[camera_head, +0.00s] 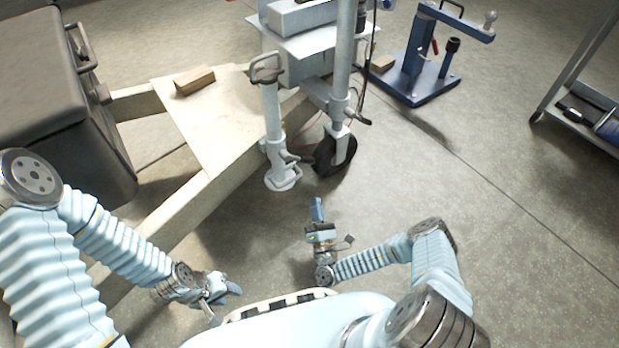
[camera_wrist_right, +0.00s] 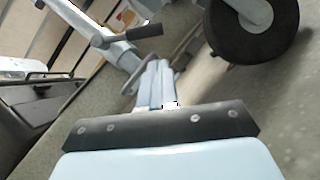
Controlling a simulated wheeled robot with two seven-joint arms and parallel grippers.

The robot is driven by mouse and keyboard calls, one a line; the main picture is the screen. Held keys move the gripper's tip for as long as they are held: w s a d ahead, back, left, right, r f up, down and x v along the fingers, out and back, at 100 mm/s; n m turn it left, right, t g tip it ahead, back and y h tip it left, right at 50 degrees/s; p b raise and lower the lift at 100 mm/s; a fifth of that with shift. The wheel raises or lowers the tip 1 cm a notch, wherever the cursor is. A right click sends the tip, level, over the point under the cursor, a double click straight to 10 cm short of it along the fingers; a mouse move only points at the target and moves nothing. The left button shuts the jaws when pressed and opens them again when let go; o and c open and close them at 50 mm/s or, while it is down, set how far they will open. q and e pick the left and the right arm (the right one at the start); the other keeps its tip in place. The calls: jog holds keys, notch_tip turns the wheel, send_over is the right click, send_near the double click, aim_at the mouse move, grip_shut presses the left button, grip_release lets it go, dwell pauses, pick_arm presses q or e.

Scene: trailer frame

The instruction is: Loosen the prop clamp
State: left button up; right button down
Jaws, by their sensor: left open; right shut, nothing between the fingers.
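A pale prop post (camera_head: 271,107) with a loop handle on top and a round foot stands upright beside the trailer frame (camera_head: 212,135). Its clamp (camera_head: 287,156) is a low collar with a short lever. In the right wrist view a pale post with a dark-gripped lever (camera_wrist_right: 127,36) shows beyond my fingers, apparently this clamp. My right gripper (camera_head: 317,207) is shut and empty, in front of the post and apart from it; its fingertips (camera_wrist_right: 160,68) also show in the wrist view. My left gripper (camera_head: 226,290) is open and empty, low near my base.
A jockey wheel (camera_head: 335,150) on a taller post stands just right of the prop. A dark box (camera_head: 60,90) sits at left. A wood block (camera_head: 194,80) lies on the frame. A blue stand (camera_head: 420,75) and a shelf cart (camera_head: 590,110) stand at right. Floor at right is clear.

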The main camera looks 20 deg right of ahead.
jog(key=b+x, duration=0.1)
jog(key=x, duration=0.9)
jog(key=shift+d+r, duration=0.1)
